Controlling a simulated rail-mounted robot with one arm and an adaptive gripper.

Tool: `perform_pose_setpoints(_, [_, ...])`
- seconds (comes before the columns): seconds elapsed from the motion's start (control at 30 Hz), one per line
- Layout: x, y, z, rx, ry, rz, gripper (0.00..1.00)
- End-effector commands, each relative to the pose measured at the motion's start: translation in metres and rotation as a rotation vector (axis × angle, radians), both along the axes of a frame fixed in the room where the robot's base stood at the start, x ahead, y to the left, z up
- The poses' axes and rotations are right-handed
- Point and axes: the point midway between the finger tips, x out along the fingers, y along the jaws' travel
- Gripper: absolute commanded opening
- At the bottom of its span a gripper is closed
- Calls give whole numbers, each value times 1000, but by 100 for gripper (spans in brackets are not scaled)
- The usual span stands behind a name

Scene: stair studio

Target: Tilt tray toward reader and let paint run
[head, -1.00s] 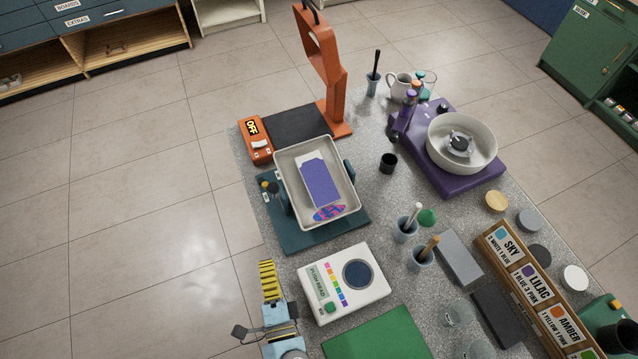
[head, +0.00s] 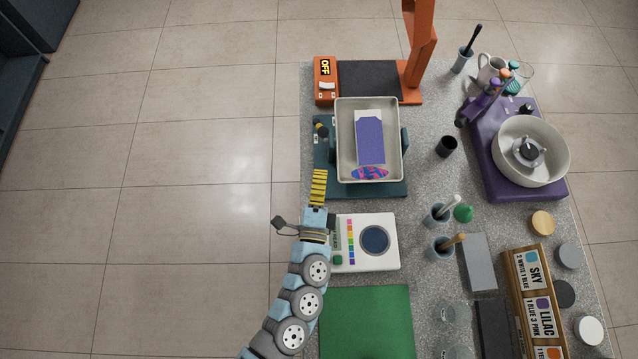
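The pale tray (head: 339,150) sits in a dark teal cradle (head: 393,189) at the upper middle of the head view. In it lies a white panel (head: 369,115), mostly covered with purple paint (head: 370,140). A pink and blue swirled paint patch (head: 370,174) lies at the panel's near end. A dark handle with a tan tip (head: 320,130) stands at the cradle's left side. The white reader (head: 392,257) is just nearer than the cradle. My gripper (head: 319,173), with yellow ribbed fingers, is beside the cradle's near left corner, short of the handle. Its finger gap is not clear.
An orange lamp stand (head: 422,45) and a box reading OFF (head: 326,75) are behind the tray. A small black cup (head: 446,146) and a purple base with a round bowl (head: 559,152) are right. A green mat (head: 365,318) lies nearer. Floor is clear left.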

Motion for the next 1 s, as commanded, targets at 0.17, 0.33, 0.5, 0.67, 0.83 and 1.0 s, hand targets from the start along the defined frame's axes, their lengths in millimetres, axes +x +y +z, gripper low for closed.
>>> perform_pose_setpoints(0.17, [20, -3, 5, 0, -2, -2, 0])
perform_pose_setpoints(0.33, [39, -4, 8, 0, -2, 1, 0])
perform_pose_setpoints(0.5, [56, -7, 10, -1, -1, -3, 0])
perform_pose_setpoints(0.67, [69, -7, 10, 0, 0, -1, 0])
perform_pose_setpoints(0.83, [76, -8, 11, 0, 0, -1, 0])
perform_pose_setpoints(1.0, [78, -8, 10, 1, 0, -2, 0])
